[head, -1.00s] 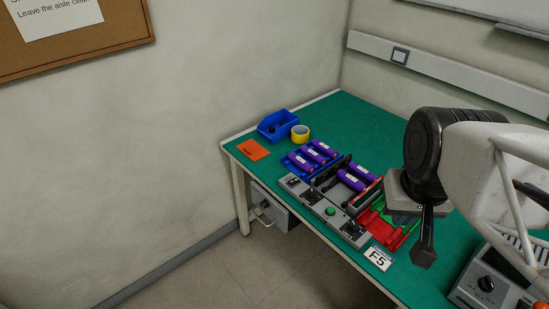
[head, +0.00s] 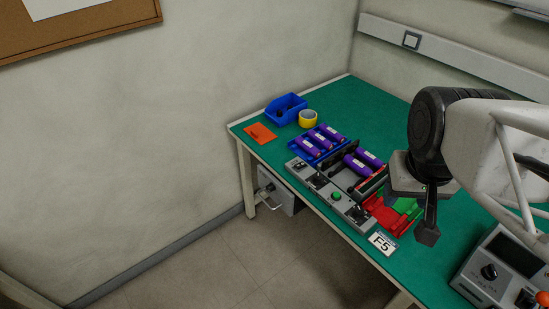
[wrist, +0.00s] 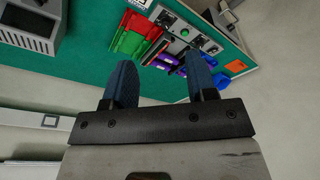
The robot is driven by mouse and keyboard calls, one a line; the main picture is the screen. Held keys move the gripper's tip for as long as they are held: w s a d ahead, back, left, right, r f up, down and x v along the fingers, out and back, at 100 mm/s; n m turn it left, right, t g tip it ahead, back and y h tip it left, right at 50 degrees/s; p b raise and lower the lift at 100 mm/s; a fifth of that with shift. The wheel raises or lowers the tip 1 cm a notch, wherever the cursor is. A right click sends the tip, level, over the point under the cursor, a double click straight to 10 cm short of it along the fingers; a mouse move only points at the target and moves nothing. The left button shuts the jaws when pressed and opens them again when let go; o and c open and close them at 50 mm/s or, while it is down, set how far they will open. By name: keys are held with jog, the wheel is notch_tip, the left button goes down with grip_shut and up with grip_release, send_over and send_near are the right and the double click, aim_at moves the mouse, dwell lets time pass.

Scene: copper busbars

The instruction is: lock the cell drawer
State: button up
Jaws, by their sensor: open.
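The cell drawer (head: 283,190) is a grey unit hung under the table's front edge near its left end. A bar handle (head: 267,205) sticks out from its front, with a small dark knob above it. The drawer looks shut; I cannot tell how its lock stands. My gripper (head: 428,230) hangs above the table, right of the drawer and well apart from it. In the wrist view its two dark blue fingers (wrist: 160,62) are spread with nothing between them. A grey part of the drawer (wrist: 224,14) shows at the top of that view.
A grey control panel (head: 336,197) with a green button lies along the table's front edge. Behind it are purple cells (head: 368,159), a blue bin (head: 286,109) and yellow tape (head: 308,118). A grey instrument (head: 505,268) stands at right. The floor before the drawer is clear.

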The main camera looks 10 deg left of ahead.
jog(key=shift+o, duration=0.4)
jog(key=shift+w+f, duration=0.25)
jog(key=shift+w, duration=0.15)
jog(key=w+a+f+n+g+h, duration=0.1)
jog(key=w+a+f+n+h, duration=0.1)
jog(key=w+a+f+h, duration=0.35)
jog(key=w+a+f+n+h, duration=0.25)
jog(key=w+f, duration=0.45)
jog(key=w, duration=0.4)
jog(key=w+a+f+n+g+h, duration=0.1)
jog(key=w+a+f+n+h, duration=0.2)
jog(key=w+f, duration=0.4)
jog(key=n+t+h, duration=0.1)
jog(key=n+t, duration=0.7)
jog(key=t, duration=0.4)
send_near(268, 189)
jog(key=shift+w+d+f, duration=0.4)
jog(key=shift+w+d, duration=0.1)
jog(key=shift+w, duration=0.05)
jog(key=shift+w+d, duration=0.1)
jog(key=shift+x, duration=3.8)
jog(key=shift+r, duration=0.15)
